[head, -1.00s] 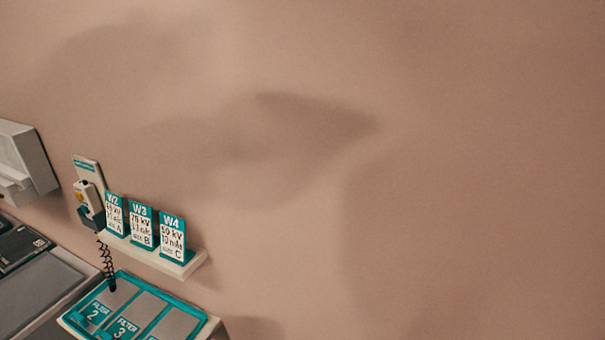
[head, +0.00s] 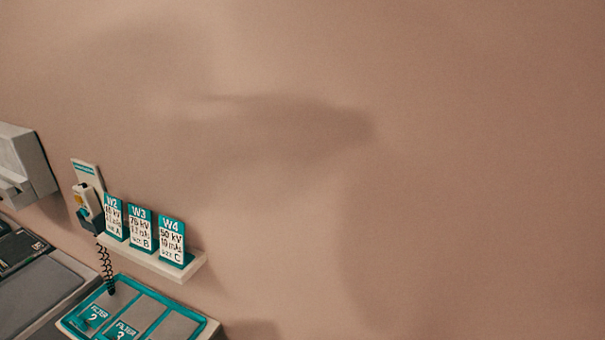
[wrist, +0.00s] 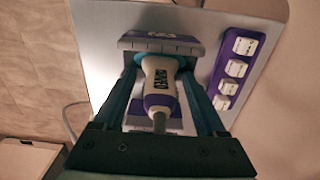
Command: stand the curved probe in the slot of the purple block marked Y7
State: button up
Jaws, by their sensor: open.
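In the wrist view my gripper (wrist: 158,72) is open, with one dark teal finger on each side of a probe (wrist: 160,84). The probe has a white body with a dark label, a purple band at its near end and a grey cable end towards me. Its far head is close to a grey and purple block (wrist: 160,42) with a small label that I cannot read. I cannot tell whether the head sits in that block or only in front of it. Neither the probe nor my gripper shows in the head view.
In the wrist view a purple strip (wrist: 219,84) with several white labelled pieces lies to the right on a pale panel (wrist: 102,37). In the head view a teal filter tray (head: 68,324), a card shelf (head: 190,268) and a corded handset (head: 86,203) are at lower left.

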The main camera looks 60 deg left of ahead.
notch_tip(320, 180, up, 13)
jog(key=shift+r+b, duration=0.1)
jog(key=shift+b, duration=0.25)
jog(key=shift+w, duration=0.1)
dwell(0.6)
jog(key=w+a+r+n+t+y+b, duration=0.1)
jog(key=w+r+n+t+y, duration=0.2)
jog(key=w+r+t, duration=0.8)
jog(key=w+d+r+n+t+y, duration=0.1)
jog(key=w+d+r+n+t, duration=0.2)
jog(key=w+r, duration=1.25)
jog(key=s+d+r+n+t+h+b, duration=0.15)
jog(key=d+r+t, duration=0.3)
jog(key=r, duration=0.65)
jog(key=s+d+r+n+t+y, duration=0.1)
jog(key=d+r+n+t, duration=0.3)
jog(key=r, duration=0.8)
jog(key=s+d+r+t+h, duration=0.1)
jog(key=s+d+r+t, duration=0.1)
jog(key=r, duration=0.5)
jog(key=s+d+r+t+h, duration=0.2)
jog(key=s+d+r+t, duration=0.1)
jog(key=s+d+r, duration=0.2)
jog(key=s+r, duration=0.1)
jog(key=s, duration=0.1)
jog(key=shift+s+d+r, duration=0.3)
jog(key=shift+r, duration=0.1)
